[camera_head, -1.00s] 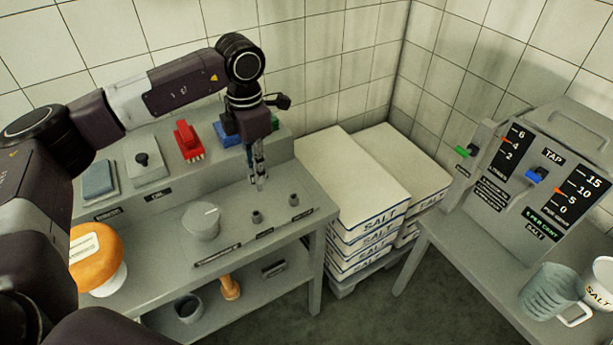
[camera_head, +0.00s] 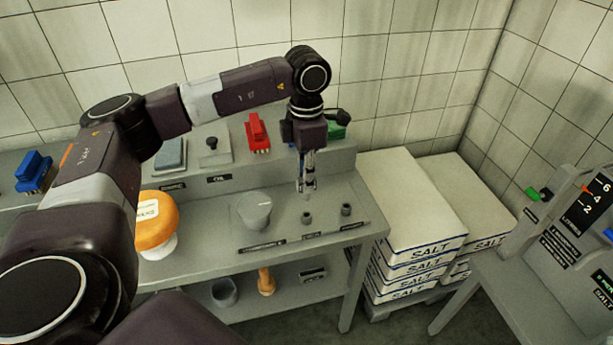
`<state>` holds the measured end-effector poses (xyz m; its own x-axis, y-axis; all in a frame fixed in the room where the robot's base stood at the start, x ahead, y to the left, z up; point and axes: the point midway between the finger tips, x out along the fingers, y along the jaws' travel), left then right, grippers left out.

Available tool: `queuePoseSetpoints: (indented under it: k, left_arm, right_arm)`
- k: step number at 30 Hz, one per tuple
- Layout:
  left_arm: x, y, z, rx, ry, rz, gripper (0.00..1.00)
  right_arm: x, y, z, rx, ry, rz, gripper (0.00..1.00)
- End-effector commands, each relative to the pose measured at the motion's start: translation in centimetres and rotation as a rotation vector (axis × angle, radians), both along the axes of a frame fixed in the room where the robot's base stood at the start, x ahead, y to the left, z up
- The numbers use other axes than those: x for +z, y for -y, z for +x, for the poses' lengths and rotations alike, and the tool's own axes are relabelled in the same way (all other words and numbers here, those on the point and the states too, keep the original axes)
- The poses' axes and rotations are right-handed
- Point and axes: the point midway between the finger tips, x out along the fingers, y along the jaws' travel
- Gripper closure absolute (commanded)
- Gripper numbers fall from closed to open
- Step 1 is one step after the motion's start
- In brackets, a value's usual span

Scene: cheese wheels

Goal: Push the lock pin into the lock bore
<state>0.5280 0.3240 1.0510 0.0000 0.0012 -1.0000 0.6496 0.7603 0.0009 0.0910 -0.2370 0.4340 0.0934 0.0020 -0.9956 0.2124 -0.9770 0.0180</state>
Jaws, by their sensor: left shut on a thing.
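My left gripper (camera_head: 306,184) points straight down over the right part of the grey bench. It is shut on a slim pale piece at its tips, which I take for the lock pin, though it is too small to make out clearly. Just below the tips, a short dark round socket (camera_head: 307,217) stands on the bench top. A second like it (camera_head: 346,209) stands to its right. I cannot tell which is the lock bore, and the tips look apart from both. My right gripper is not in view.
Red (camera_head: 257,132) and green (camera_head: 337,131) brushes are on the raised back ledge. Stacked salt sacks (camera_head: 410,205) fill the space right of the bench (camera_head: 215,240).

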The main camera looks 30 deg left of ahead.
Motion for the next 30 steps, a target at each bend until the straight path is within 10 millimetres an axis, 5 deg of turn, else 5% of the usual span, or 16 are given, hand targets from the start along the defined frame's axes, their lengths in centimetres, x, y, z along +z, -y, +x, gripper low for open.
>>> queuePoseSetpoints:
  k: [12,30]
  left_arm:
    - [-4.0,0.0,0.0,0.0,-0.001,-0.001,1.0]
    - [-4.2,0.0,0.0,0.0,0.001,-0.001,1.0]
  right_arm:
    - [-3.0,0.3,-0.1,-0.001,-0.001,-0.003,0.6]
    - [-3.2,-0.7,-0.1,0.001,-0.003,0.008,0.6]
